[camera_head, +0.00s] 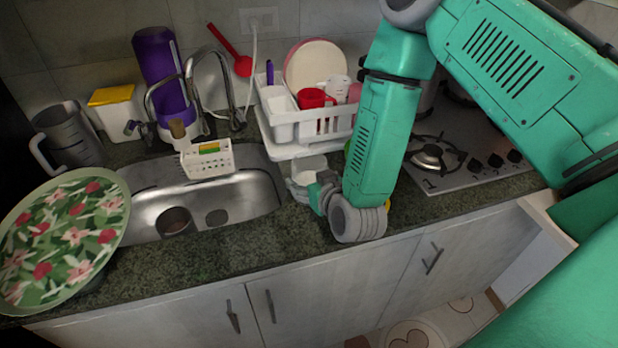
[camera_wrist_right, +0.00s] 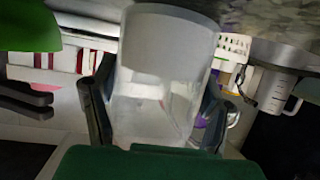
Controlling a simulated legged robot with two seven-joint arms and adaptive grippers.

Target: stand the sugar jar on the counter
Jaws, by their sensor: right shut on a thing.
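The sugar jar (camera_wrist_right: 160,110) is a clear, see-through container with a white, sugar-like fill at one end. In the right wrist view it stands between the two dark fingers of my right gripper (camera_wrist_right: 153,112), which is shut on it. The white end points toward the speckled counter (camera_wrist_right: 265,18), which lies at the top of that picture. In the head view the jar (camera_head: 306,166) is partly hidden by my right gripper (camera_head: 306,184), just right of the sink. I cannot tell whether its base touches the counter (camera_head: 270,250). My left gripper is not in view.
A white dish rack (camera_head: 285,128) with a red mug (camera_head: 316,97) stands behind the jar. The sink (camera_head: 240,195) is to the left, the stove (camera_head: 465,155) to the right. A floral plate (camera_head: 65,235) is at far left. The counter's front strip is clear.

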